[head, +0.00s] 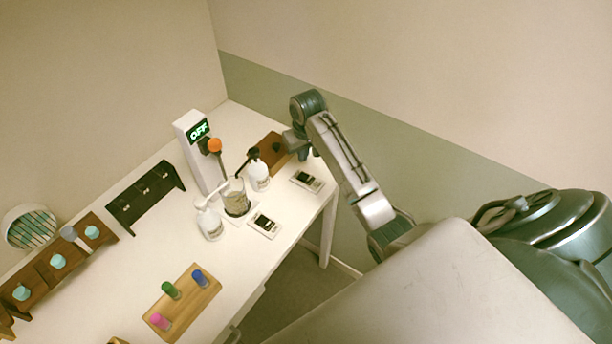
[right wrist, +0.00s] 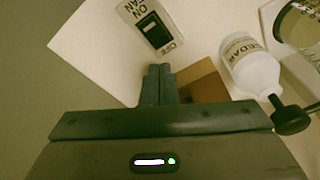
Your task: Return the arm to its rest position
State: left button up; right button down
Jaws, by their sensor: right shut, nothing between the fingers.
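My right arm reaches over the far right corner of the white table (head: 160,235) in the head view. Its gripper (head: 298,150) is at the table's right edge, beside the brown wooden block (head: 270,145). In the right wrist view the two fingers of my right gripper (right wrist: 158,72) are shut together with nothing between them. The block (right wrist: 203,80) shows just to the right of the fingers there. My left gripper is not in view.
A white bottle with a black top (head: 259,178), a glass beaker (head: 236,202), another white bottle (head: 210,226) and two switch plates (head: 306,181) (head: 264,225) stand near the gripper. A machine (head: 190,130) reads OFF.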

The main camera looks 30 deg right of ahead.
jog(key=shift+r, duration=0.1)
dwell(0.4)
